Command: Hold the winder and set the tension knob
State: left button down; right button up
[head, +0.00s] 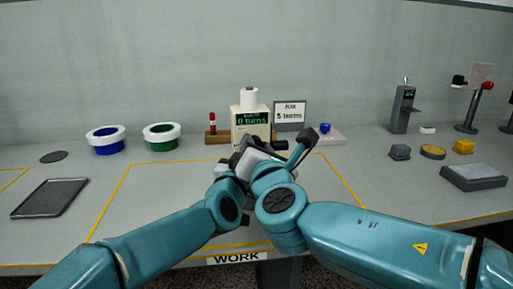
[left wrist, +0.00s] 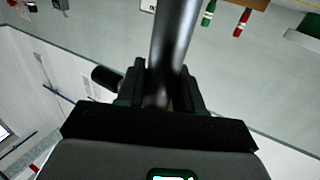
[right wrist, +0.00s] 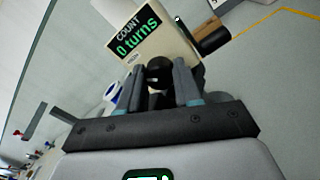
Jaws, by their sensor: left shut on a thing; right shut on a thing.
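The winder (head: 245,124) is a cream box with a green "0 turns" display and a white spool (head: 250,98) on top. It stands at the back of the work area; its lower front is hidden by my grippers. In the right wrist view its display (right wrist: 137,37) tilts above my right gripper (right wrist: 157,70), which is shut on a round black knob (right wrist: 160,78) at its face. In the left wrist view my left gripper (left wrist: 160,78) is shut on a thick dark grey bar (left wrist: 174,35). Where the bar joins the winder is hidden.
A sign reading "5 turns" (head: 290,115) stands behind right. Blue (head: 107,140) and green (head: 162,136) reels and a dark tray (head: 50,198) are at left. A grey stand (head: 402,108) and a grey block (head: 473,178) are at right. The mat between has free room.

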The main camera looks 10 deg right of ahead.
pick_arm(q)
jog(key=shift+f, duration=0.3)
pick_arm(e)
jog(key=shift+a+m, duration=0.1)
jog(key=shift+m, duration=0.9)
jog(key=o, duration=1)
jog(key=shift+o, duration=0.2)
jog(key=shift+s, duration=0.1)
jog(key=s, duration=1.2)
jog(key=shift+d, duration=0.4)
